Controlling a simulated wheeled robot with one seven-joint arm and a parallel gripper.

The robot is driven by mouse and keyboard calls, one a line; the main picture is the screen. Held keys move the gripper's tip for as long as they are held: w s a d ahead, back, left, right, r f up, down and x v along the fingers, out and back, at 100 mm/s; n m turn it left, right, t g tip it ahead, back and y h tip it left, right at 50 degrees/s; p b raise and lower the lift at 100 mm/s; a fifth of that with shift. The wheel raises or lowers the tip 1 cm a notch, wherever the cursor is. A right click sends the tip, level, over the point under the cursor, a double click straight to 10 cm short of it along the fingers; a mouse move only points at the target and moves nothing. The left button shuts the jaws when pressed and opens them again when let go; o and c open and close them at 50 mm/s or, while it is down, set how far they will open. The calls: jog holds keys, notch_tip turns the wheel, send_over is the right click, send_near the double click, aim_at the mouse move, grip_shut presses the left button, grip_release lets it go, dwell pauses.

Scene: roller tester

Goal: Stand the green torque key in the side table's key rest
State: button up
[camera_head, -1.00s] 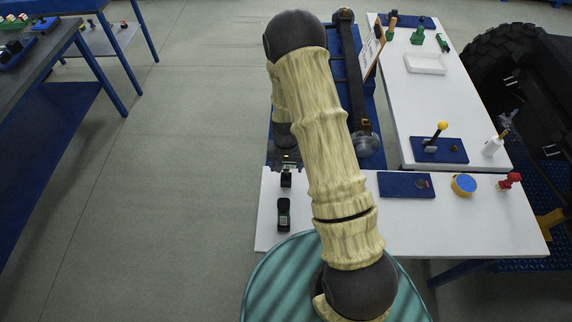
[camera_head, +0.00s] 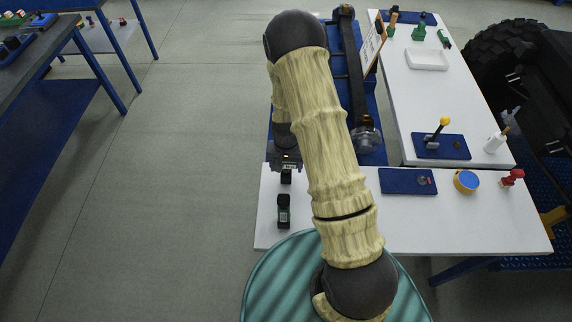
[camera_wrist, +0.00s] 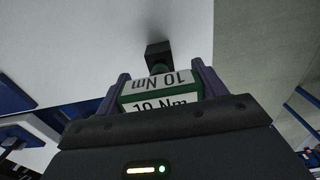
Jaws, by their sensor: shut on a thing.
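The green torque key (camera_wrist: 150,98), with white labels reading "10 Nm", is between the two fingers of my gripper (camera_wrist: 162,88) in the wrist view. A dark square block (camera_wrist: 157,52) lies just beyond the key's neck; I cannot tell whether it belongs to the key or stands on the table. In the head view my gripper (camera_head: 285,160) is at the far left edge of the near white table (camera_head: 460,225), partly hidden by my arm. A small black block (camera_head: 286,177) shows just in front of it. I cannot make out the key rest for certain.
A black device (camera_head: 284,211) stands on the near table's left part. A longer white table (camera_head: 430,100) adjoins behind.

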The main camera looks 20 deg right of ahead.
jog(key=shift+f+b, duration=0.3)
jog(key=shift+f, duration=0.2)
jog(key=o, duration=1.8)
jog(key=shift+r, duration=0.1)
jog(key=shift+c, duration=0.2)
notch_tip(320, 180, up, 17)
jog(key=b, duration=0.2)
jog(key=shift+r, duration=0.2)
